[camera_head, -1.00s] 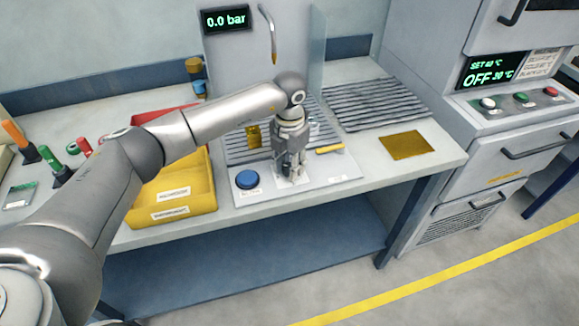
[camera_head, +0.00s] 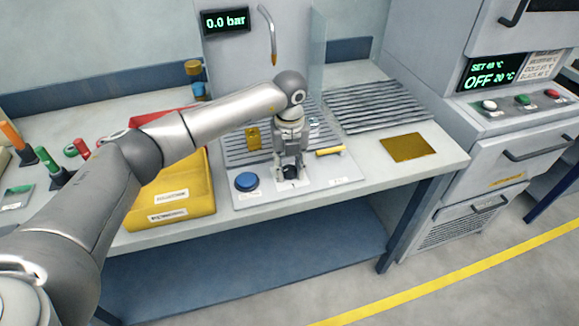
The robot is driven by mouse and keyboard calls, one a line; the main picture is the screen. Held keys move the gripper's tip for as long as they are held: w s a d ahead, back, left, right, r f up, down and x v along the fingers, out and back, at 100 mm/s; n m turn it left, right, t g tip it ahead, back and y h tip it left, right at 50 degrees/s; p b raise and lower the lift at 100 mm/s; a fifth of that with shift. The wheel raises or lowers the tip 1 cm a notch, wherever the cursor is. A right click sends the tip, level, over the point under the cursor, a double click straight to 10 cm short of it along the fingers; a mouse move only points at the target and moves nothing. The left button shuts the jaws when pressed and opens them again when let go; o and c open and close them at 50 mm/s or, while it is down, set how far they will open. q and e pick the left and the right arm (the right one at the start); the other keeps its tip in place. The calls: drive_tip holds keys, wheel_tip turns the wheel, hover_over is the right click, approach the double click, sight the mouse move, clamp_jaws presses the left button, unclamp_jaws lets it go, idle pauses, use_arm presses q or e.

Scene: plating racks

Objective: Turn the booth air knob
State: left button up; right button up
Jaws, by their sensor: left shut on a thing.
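The booth air knob (camera_head: 291,172) is a small dark round knob on the front panel of the grey booth base (camera_head: 262,196). My left gripper (camera_head: 290,168) points straight down over it and is shut on it; its fingers hide part of the knob. The white label plate (camera_head: 288,186) under the knob shows in front of the fingers. The booth display (camera_head: 226,20) reads 0.0 bar. My right gripper is not in view.
A blue button (camera_head: 246,181) sits just left of the knob, and a yellow-handled lever (camera_head: 330,151) just right. A yellow bin (camera_head: 170,200) stands left under my arm. A gold plate (camera_head: 403,147) lies on the bench at right. A nozzle (camera_head: 270,40) hangs behind.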

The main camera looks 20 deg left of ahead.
sight(289, 168)
use_arm(q)
drive_tip(key=shift+r+n, duration=0.1)
drive_tip(key=shift+n, duration=0.5)
drive_tip(key=o, duration=1.1)
drive_tip(key=shift+c, duration=0.2)
wheel_tip(289, 168, up, 12)
